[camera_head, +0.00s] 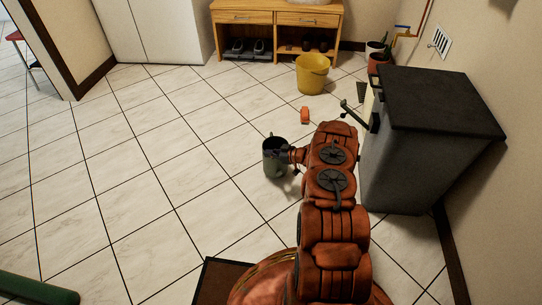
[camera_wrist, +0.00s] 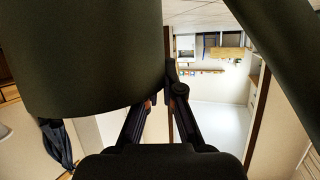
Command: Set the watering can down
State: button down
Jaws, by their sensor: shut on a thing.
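The watering can (camera_head: 274,160) is dark grey-green and roughly upright, near the middle of the head view. My gripper (camera_head: 297,155) reaches it from the right and is shut on it. In the wrist view, the can's large dark body (camera_wrist: 90,55) fills the upper left, and a dark bar-like part of it crosses the upper right. My fingertips (camera_wrist: 165,88) meet close to the body's edge; the exact grip point is hard to see. I cannot tell whether the can's base touches the tiled floor (camera_head: 185,150).
A grey cabinet with a dark top (camera_head: 430,105) stands right of my arm. A yellow bucket (camera_head: 313,74) and small orange object (camera_head: 305,115) are beyond the can. A wooden shoe bench (camera_head: 278,20) is at the back. The floor left of the can is clear.

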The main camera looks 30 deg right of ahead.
jog(key=shift+f, duration=1.15)
jog(key=c, duration=1.3)
grip_release()
jog(key=shift+f, duration=0.1)
